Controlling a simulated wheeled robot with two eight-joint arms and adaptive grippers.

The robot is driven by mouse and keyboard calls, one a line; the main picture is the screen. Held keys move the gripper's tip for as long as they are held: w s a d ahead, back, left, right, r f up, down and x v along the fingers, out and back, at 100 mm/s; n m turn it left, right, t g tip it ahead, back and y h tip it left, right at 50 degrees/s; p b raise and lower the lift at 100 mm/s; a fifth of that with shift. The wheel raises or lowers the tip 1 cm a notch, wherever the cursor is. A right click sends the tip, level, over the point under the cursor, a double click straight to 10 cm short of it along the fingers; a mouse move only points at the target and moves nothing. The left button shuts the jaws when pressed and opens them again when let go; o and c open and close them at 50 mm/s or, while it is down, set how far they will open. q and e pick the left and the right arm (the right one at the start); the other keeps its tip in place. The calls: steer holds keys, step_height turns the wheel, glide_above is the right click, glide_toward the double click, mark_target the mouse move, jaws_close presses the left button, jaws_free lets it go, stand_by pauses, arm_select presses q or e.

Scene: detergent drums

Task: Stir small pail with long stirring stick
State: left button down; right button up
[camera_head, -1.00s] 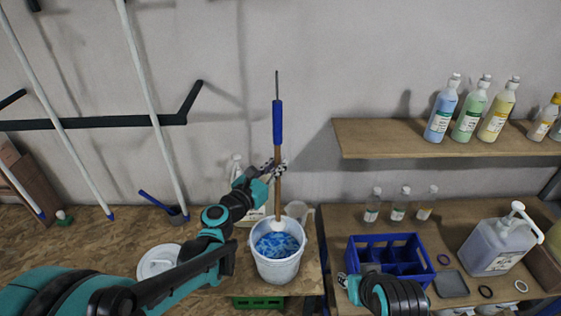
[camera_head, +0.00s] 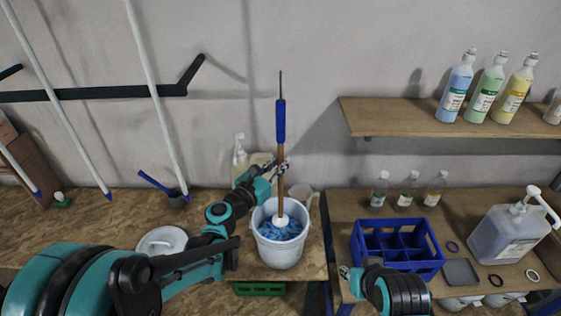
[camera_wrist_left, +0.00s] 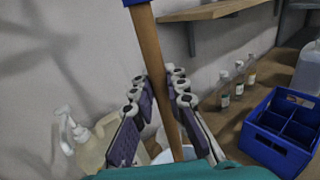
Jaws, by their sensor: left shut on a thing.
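The long stirring stick (camera_head: 281,122) has a blue grip, a brown shaft and a white disc at its lower end. My left gripper (camera_head: 279,170) is shut around the brown shaft, below the blue grip, and holds the stick upright. The shaft also shows between the fingers in the left wrist view (camera_wrist_left: 153,58). The small white pail (camera_head: 279,255) holds blue contents, and the disc is inside its rim over the middle of them. I cannot tell how deep the disc sits. My right gripper (camera_head: 346,273) is low at the blue crate's front; its jaws are unclear.
A blue divided crate (camera_head: 398,265) and a large pump jug (camera_head: 505,232) stand on the right table. A wall shelf (camera_head: 405,117) holds several bottles. A white lid (camera_head: 162,242) lies left of the pail. A pale pump bottle (camera_wrist_left: 92,142) stands behind the pail.

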step_height(320, 180, down, 14)
steer(key=b, duration=1.3)
steer(key=shift+f+b, duration=0.25)
steer(key=shift+b, duration=0.15)
